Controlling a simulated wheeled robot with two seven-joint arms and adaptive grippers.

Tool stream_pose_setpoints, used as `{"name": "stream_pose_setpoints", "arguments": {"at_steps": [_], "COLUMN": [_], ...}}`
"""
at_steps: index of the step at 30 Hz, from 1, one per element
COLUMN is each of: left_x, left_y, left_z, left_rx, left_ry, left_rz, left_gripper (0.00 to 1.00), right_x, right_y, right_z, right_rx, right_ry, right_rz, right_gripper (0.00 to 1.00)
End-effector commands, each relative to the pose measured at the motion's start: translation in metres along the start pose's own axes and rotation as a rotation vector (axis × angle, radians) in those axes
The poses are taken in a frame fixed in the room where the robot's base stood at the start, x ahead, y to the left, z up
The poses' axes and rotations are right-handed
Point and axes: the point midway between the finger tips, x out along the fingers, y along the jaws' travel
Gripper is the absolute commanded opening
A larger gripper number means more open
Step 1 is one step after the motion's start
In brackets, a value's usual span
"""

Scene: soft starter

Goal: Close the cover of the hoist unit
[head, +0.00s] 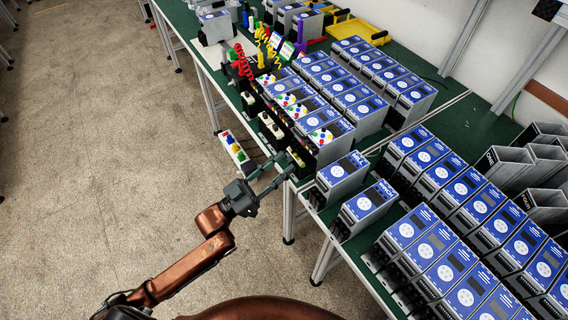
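No label that I can read says hoist, so I cannot tell which unit is the hoist unit. Two grey units with blue fronts stand apart at the table's near edge. One seems marked MILL (343,170); the other (369,203) has a label that may read WINCH. Whether their covers are open or shut is too small to tell. My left gripper (287,164) is over the table's near edge, left of the MILL unit, its two fingers apart and nothing seen between them. My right gripper is not in view.
Rows of blue-fronted units (441,262) crowd the green table (469,122). Several open grey housings (546,160) stand at the right. A yellow tray (359,30) lies at the back. The floor (100,130) at left is clear.

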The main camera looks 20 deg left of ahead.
Motion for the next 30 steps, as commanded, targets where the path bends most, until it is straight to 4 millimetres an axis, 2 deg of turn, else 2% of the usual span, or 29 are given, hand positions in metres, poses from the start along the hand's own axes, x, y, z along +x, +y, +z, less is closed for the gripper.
{"name": "stream_pose_setpoints", "arguments": {"at_steps": [6, 11, 24, 30], "left_x": [0.009, 0.009, 0.008, 0.008], "left_y": [0.000, 0.000, 0.000, 0.000], "left_z": [0.001, 0.001, 0.001, 0.001], "left_rx": [-0.001, -0.001, 0.000, 0.000], "left_ry": [-0.001, -0.002, -0.002, -0.002], "left_rz": [0.000, 0.000, -0.001, -0.001], "left_gripper": [0.30, 0.30, 0.01, 0.00], "right_x": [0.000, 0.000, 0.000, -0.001], "right_y": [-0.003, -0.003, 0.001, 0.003], "right_z": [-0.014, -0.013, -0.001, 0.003], "right_rx": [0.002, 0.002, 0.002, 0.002], "right_ry": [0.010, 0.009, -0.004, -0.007], "right_rz": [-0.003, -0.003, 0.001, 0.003], "right_gripper": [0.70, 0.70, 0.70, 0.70]}}
